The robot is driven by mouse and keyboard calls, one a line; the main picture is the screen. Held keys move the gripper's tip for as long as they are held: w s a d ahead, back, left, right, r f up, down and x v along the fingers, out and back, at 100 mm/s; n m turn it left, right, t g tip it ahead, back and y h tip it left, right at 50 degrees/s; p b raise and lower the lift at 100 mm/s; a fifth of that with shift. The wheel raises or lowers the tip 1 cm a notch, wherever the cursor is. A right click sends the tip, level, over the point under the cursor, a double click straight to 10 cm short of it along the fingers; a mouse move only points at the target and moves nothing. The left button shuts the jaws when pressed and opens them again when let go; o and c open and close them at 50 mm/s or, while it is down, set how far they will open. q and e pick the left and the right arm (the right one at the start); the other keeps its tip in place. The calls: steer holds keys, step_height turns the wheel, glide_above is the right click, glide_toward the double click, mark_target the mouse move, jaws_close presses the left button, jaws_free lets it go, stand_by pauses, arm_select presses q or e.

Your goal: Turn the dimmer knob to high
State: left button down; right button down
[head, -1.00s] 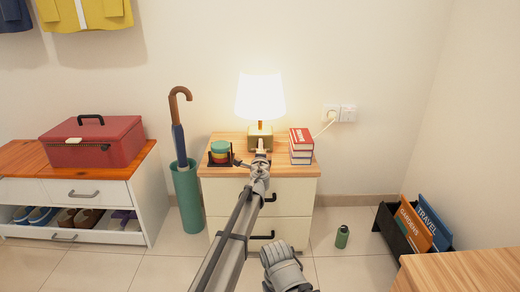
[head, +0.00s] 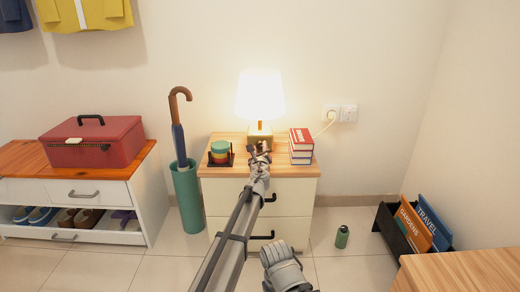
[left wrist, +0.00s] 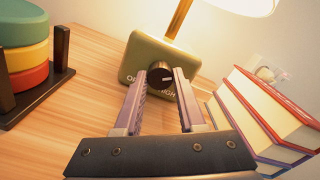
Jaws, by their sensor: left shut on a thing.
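The dimmer knob (left wrist: 160,74) is a dark round knob on the front of the olive-gold lamp base (left wrist: 146,52). A small white mark on its face points toward the right in the left wrist view. Part of an "O" shows left of the knob and the end of "HIGH" shows at its lower right; fingers hide other lettering. My left gripper (head: 260,147) reaches the front of the lamp base, its jaws rolled and shut on the knob. The lamp (head: 260,95) is lit.
On the nightstand (head: 225,170), stacked coloured coasters (head: 220,152) in a dark holder stand left of the gripper. Several red and blue books (head: 301,145) are stacked to its right. An umbrella stand (head: 187,196) is left of the nightstand. A green bottle (head: 342,237) stands on the floor.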

arm_select(q)
steer(key=m, duration=1.2)
steer(key=shift+m, duration=0.3)
stand_by(0.4)
steer(key=c, duration=0.5)
jaws_free()
steer(key=shift+s, duration=0.1)
steer(key=s, duration=0.7)
steer(key=shift+s, duration=0.35)
steer(key=shift+f, duration=0.1)
